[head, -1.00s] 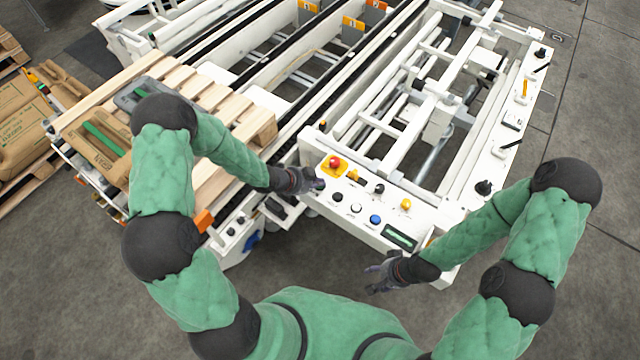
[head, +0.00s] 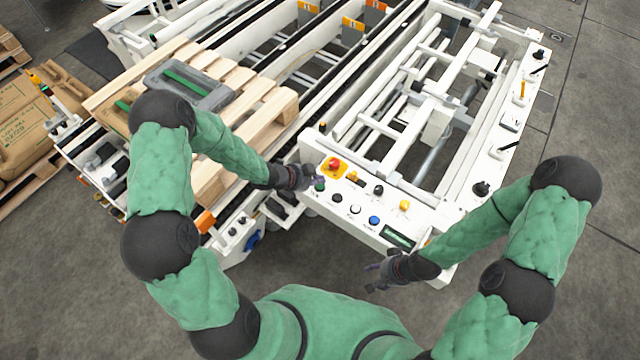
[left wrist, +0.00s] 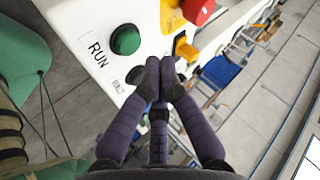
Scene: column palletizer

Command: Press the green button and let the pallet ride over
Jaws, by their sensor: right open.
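The green button (head: 319,184) sits on the white control panel's near left corner. In the left wrist view the green button (left wrist: 125,40) stands beside the word RUN. My left gripper (head: 308,178) is just left of it; in the wrist view its fingertips (left wrist: 160,75) are together, empty, below and right of the button, seemingly apart from it. The wooden pallet (head: 262,115) lies on the conveyor at the left, carrying a grey tray-like item with a green strip (head: 190,82). My right gripper (head: 376,276) is open and empty in front of the panel.
A red emergency knob (head: 333,164) on a yellow plate is close to the green button. White, blue (head: 374,220) and yellow buttons line the panel. The roller frame (head: 430,100) behind is empty. Brown sacks (head: 28,110) lie on another pallet at far left.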

